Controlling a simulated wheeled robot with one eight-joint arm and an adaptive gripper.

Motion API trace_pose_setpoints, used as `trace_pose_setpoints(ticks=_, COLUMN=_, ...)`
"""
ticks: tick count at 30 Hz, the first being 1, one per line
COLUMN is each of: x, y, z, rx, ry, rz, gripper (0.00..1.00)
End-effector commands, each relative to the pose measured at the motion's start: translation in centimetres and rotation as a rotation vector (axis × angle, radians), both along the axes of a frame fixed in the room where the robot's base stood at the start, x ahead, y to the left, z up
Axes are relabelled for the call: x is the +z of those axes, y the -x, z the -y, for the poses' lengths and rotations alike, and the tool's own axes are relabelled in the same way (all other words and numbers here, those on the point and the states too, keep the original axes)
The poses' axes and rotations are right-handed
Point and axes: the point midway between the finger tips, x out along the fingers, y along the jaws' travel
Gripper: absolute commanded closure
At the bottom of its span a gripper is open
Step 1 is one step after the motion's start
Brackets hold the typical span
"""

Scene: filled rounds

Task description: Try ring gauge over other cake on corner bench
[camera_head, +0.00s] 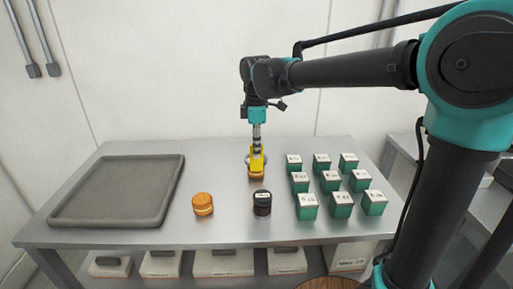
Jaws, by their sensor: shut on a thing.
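My gripper (257,153) points straight down over the middle back of the steel bench (232,226). It is shut on the ring gauge (247,160), a small grey ring partly hidden behind yellow parts at the gripper's end. One orange-brown cake (256,177) is directly beneath the gripper and partly covered; I cannot tell whether the ring is around it or just above it. The other cake (203,204), round, orange-brown and layered, stands uncovered at the front left of the gripper.
A dark lidded jar (262,204) with a pale label stands in front of the gripper. Several green labelled boxes (330,181) stand in rows on the right. A grey rimmed tray (178,182) lies on the left. Bare bench lies between tray and cakes.

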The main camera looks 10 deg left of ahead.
Motion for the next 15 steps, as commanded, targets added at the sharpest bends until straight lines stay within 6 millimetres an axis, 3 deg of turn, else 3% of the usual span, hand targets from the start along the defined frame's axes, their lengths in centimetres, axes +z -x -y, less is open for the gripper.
trace_pose_setpoints(ticks=15, x=-0.97, y=-0.01, z=-0.01, rx=0.0, ry=0.0, rz=0.0, gripper=1.0)
